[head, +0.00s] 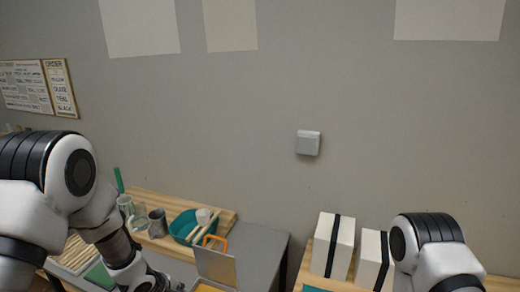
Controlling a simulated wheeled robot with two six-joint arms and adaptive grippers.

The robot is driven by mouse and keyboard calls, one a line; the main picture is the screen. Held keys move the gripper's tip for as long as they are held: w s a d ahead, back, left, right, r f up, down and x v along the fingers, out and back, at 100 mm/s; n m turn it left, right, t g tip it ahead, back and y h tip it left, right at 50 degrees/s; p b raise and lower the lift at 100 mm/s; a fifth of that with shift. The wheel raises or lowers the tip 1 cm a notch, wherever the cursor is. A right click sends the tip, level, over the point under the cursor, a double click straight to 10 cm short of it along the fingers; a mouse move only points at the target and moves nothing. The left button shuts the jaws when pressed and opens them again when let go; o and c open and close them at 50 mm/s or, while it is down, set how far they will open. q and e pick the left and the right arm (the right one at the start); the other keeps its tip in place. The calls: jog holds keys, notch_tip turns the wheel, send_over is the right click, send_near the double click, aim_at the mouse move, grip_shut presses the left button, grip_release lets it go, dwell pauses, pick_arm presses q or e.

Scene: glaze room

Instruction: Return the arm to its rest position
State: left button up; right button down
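My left arm (95,215) comes in from the left and reaches down to the bottom edge of the head view. Its gripper is almost wholly cut off by the bottom edge, so its fingers do not show. My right arm (435,250) is at the lower right, in front of white boxes. Its gripper is out of the picture.
A wooden bench (228,220) along the wall holds a teal basin (182,228), a grey mug (157,223) and glass jars (127,207). White boxes (341,247) stand at right.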

pick_arm(q)
jog(key=s+f+g+b, duration=0.5)
jog(key=s+f+b, duration=0.6)
jog(key=s+f, duration=1.35)
jog(key=s+a+f+m+y, duration=0.2)
jog(key=s+a+m, duration=0.2)
jog(key=m, duration=1)
jog(key=s, duration=0.3)
jog(key=shift+a, duration=0.15)
